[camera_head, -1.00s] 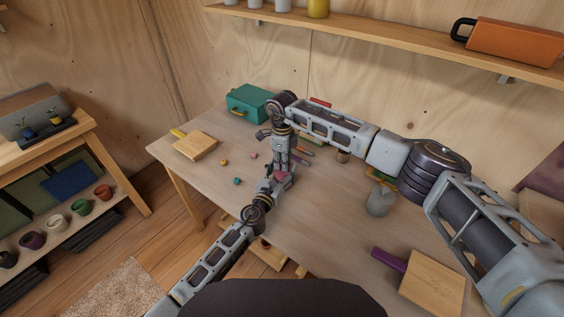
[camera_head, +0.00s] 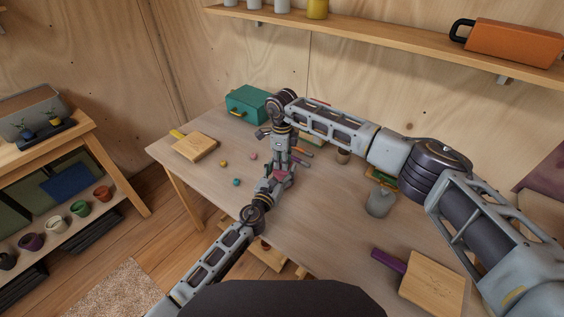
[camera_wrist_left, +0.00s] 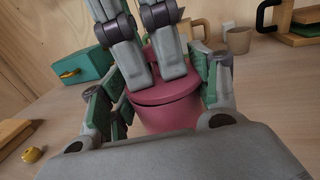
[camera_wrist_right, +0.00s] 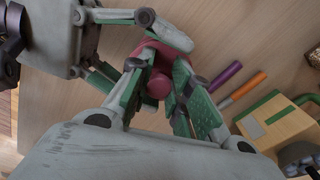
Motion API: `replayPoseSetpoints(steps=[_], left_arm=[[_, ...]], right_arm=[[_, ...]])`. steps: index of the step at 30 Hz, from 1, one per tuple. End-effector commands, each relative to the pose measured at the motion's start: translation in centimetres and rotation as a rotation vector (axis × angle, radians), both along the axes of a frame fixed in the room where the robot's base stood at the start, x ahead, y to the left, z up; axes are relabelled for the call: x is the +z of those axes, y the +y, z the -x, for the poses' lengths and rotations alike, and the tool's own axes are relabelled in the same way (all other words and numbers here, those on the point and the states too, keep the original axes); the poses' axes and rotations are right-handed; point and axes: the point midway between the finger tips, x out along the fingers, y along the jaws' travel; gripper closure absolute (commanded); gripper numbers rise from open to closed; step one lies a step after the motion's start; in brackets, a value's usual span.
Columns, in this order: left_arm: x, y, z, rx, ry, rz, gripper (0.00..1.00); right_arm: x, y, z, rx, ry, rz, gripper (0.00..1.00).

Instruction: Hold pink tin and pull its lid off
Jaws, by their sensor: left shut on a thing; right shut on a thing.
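The pink tin (camera_wrist_left: 168,115) stands upright between the fingers of my left gripper (camera_wrist_left: 163,88), which is shut on its sides. Its pink lid (camera_wrist_left: 150,92) sits on top, with a dark line showing between lid and body at the front. My right gripper (camera_wrist_right: 160,82) comes down from above and is shut on the lid's round knob (camera_wrist_right: 158,85). In the head view the tin (camera_head: 281,177) is small and partly hidden by both grippers. I cannot tell there whether the lid is lifted.
A teal box (camera_head: 248,104) stands at the back of the table. A board (camera_head: 195,146) with a yellow handle lies to the left, small coloured pieces nearby. Purple and orange markers (camera_wrist_right: 225,77) lie beside the tin. A grey jug (camera_head: 380,202) and another board (camera_head: 433,284) are at right.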

Motion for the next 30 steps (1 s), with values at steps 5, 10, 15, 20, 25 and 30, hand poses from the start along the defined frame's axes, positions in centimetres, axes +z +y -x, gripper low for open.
replayPoseSetpoints(steps=[5, 10, 15, 20, 25, 30], left_arm=[[-1.1, 0.5, 0.1, 0.007, 0.014, -0.012, 0.81], [-1.3, 0.5, 0.2, 0.006, 0.016, -0.014, 0.81], [-1.4, 0.4, 0.3, 0.005, 0.017, -0.014, 0.81], [-1.4, 0.4, 0.3, 0.003, 0.018, -0.015, 0.81], [-1.4, 0.3, 0.3, 0.002, 0.017, -0.016, 0.81], [-1.4, 0.2, 0.4, 0.000, 0.017, -0.016, 0.81]], right_arm=[[1.0, 0.1, -0.1, 0.001, -0.004, -0.002, 1.00], [1.6, 0.2, -0.1, 0.002, -0.005, -0.004, 1.00], [2.0, 0.3, -0.1, 0.003, -0.006, -0.007, 1.00], [2.1, 0.4, -0.1, 0.004, -0.005, -0.008, 1.00], [2.1, 0.5, 0.0, 0.006, -0.005, -0.009, 1.00], [2.4, 0.6, 0.0, 0.007, -0.006, -0.011, 1.00]])
